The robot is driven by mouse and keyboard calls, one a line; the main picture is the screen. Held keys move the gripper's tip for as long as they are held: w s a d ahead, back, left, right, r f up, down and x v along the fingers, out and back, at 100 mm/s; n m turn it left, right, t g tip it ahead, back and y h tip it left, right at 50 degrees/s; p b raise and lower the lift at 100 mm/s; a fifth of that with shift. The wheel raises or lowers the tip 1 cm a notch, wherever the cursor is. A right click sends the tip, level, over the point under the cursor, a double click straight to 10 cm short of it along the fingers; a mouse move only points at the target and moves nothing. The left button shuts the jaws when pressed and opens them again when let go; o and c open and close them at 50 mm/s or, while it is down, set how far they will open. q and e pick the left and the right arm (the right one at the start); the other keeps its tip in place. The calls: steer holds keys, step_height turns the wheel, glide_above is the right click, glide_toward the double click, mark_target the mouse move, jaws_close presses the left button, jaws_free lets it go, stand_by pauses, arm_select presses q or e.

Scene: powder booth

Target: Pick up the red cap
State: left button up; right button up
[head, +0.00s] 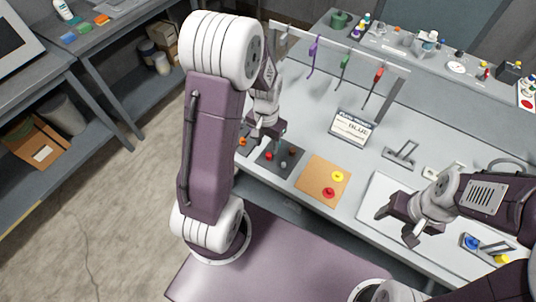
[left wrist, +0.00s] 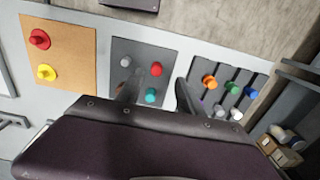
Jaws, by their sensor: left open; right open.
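A small round red cap (head: 268,156) sits on the dark grey mat (head: 265,168), and it also shows in the left wrist view (left wrist: 156,69). Grey and teal caps (left wrist: 151,95) sit near it; another is partly hidden behind a finger. A second red piece (head: 328,192), with a wide flange, lies on the tan board beside a yellow one (head: 337,176). My left gripper (head: 266,130) is open and empty above the dark mat; in the left wrist view the red cap shows between its fingers. My right gripper (head: 394,226) is open and empty over the white tray.
A slotted rack (left wrist: 228,90) with orange, green and blue pieces stands beside the mat. A sign reading BLUE (head: 352,128) stands behind the tan board. A rail with hanging purple, green and red tools (head: 378,75) crosses the back. The bench between sign and boards is clear.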

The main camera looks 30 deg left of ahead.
mark_target(268, 155)
arm_select(q)
steer(key=shift+a+f, duration=0.15)
steer(key=f, duration=0.2)
steer(key=d+f, duration=0.1)
steer(key=f, duration=0.1)
steer(key=shift+s+d, duration=0.1)
steer(key=shift+s, duration=0.05)
steer(key=shift+f, duration=0.35)
steer(key=shift+a+f, duration=0.15)
steer(key=shift+a, duration=0.05)
steer(key=shift+d, duration=0.1)
jaws_close()
